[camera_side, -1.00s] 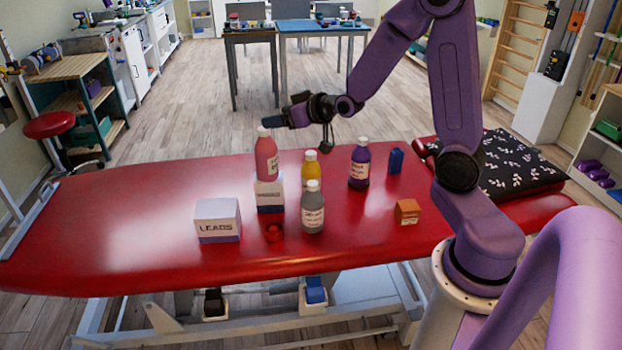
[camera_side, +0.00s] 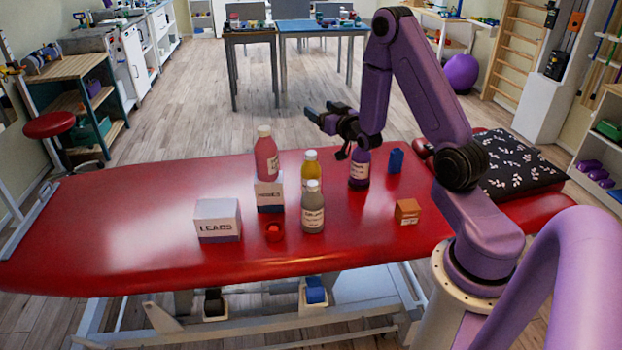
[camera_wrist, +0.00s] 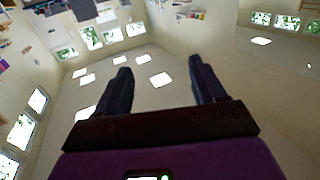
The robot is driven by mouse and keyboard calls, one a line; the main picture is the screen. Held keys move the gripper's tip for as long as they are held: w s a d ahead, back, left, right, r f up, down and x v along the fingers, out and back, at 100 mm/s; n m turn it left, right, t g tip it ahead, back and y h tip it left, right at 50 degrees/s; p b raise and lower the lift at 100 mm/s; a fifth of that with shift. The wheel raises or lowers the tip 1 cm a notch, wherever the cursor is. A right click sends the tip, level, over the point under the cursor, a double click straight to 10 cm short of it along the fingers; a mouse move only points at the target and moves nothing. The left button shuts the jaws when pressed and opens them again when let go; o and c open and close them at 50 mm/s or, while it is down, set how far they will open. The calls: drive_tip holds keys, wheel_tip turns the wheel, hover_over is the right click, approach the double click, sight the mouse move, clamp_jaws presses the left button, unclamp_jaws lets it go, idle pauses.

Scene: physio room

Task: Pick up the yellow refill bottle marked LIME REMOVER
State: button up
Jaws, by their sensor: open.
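The yellow bottle (camera_side: 310,166) with a white cap stands upright on the red treatment table, partly hidden behind a grey bottle (camera_side: 312,210); I cannot read its label. My gripper (camera_side: 320,109) is open and empty in the side view. It is raised above and behind the bottles, pointing left, apart from all of them. In the wrist view my gripper's two fingers (camera_wrist: 160,82) are wide apart with nothing between them, and none of the bottles shows there.
A LEADS box (camera_side: 217,222), a red item (camera_side: 274,231), an orange box (camera_side: 407,211) and a blue item (camera_side: 396,160) are also on the table.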

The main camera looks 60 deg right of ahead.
approach(308, 152)
drive_tip(key=x, duration=0.3)
drive_tip(key=shift+w+d+f, duration=0.2)
drive_tip(key=shift+d+f, duration=0.15)
drive_tip(key=shift+d, duration=0.05)
drive_tip(key=shift+x, duration=3.7)
clamp_jaws()
